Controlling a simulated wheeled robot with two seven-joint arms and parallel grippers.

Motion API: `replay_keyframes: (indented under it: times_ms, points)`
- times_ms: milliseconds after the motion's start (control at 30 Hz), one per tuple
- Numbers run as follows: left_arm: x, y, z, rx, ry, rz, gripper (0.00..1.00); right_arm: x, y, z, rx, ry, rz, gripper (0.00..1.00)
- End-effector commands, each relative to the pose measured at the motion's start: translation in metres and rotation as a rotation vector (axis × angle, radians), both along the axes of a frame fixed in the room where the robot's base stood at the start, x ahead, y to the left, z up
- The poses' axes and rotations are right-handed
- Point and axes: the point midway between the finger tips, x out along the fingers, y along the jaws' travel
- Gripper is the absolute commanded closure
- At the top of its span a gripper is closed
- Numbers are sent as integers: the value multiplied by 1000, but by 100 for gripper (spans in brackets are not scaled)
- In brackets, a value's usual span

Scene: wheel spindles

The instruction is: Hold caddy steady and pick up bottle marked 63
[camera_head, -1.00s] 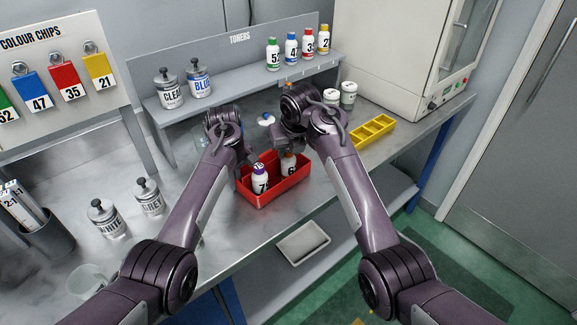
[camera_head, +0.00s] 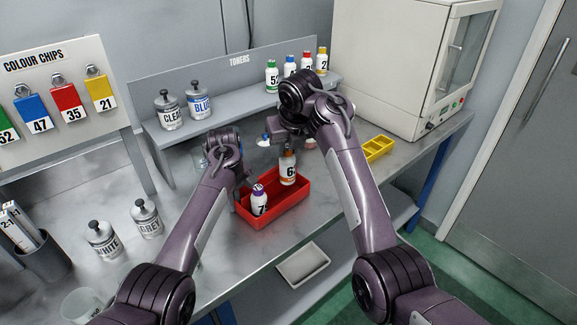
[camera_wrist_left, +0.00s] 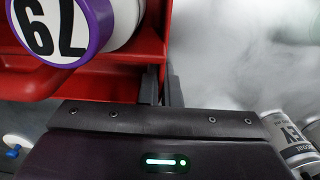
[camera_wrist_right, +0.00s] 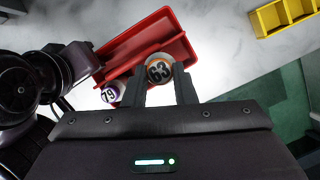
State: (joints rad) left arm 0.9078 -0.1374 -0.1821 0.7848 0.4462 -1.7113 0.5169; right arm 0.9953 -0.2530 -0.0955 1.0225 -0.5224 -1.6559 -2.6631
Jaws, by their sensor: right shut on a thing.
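The red caddy (camera_head: 285,204) sits on the bench; it also shows in the right wrist view (camera_wrist_right: 135,42). My left gripper (camera_head: 241,181) is at its left end, its fingers close together on either side of the wall (camera_wrist_left: 165,40). The bottle marked 63 (camera_head: 288,170) is white with an orange cap. My right gripper (camera_head: 289,146) is shut on it from above and holds it upright, raised over the caddy's right part. In the right wrist view the 63 cap (camera_wrist_right: 158,69) shows between the fingers. The purple-capped bottle marked 79 (camera_head: 259,202) stands in the caddy's left part.
A yellow tray (camera_head: 377,148) lies at the right on the bench. Toner bottles (camera_head: 271,76) and cans (camera_head: 200,100) stand on the rear shelf. The white can (camera_head: 102,240) and grey can (camera_head: 147,218) stand at left. Bench space right of the caddy is clear.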

Motion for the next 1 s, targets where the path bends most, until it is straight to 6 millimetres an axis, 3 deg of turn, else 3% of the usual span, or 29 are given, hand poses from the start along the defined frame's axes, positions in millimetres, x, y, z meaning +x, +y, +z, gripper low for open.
replay_keyframes:
  times_ms: [33,200,400,833,1000]
  points:
    - [0,0,0,-1,-1,0,100,1,1,18,2,-6,2,100]
    - [0,0,0,0,0,0,100,0,1,61,2,-5,2,100]
    - [0,0,0,0,0,0,100,0,0,93,0,-1,0,100]
    - [0,0,0,0,0,0,100,0,0,105,0,-1,1,100]
    - [0,0,0,0,0,0,76,0,0,105,0,-1,1,100]
